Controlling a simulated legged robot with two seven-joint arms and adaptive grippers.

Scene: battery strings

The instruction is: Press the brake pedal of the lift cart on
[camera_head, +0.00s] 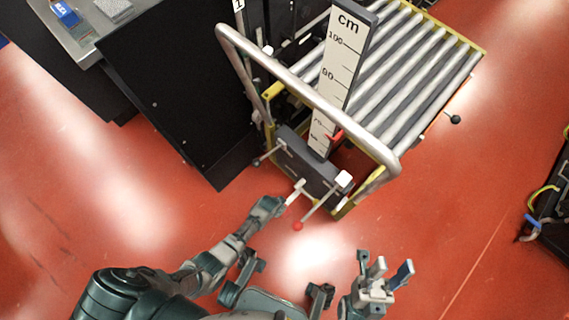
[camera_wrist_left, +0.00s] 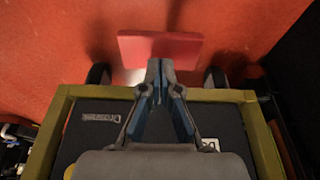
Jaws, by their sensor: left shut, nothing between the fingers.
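The lift cart has a grey push handle (camera_head: 310,97), a roller top (camera_head: 405,70) and a dark box (camera_head: 305,165) at its near end. In the left wrist view a flat red pedal (camera_wrist_left: 160,46) lies low over the red floor between two dark wheels. My left gripper (camera_wrist_left: 160,66) is shut and empty, its tips in front of the pedal's near edge; I cannot tell whether they touch it. In the head view my left arm reaches the cart's near end, and the pedal cannot be made out. My right gripper (camera_head: 390,271) is open and empty, right of the cart's near end.
A lever with a red knob (camera_head: 298,226) sticks out from the cart's box. A tall cm scale (camera_head: 338,75) stands on the cart. A black cabinet (camera_head: 180,100) is on the left, dark equipment (camera_head: 550,220) on the right. Red floor is free between.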

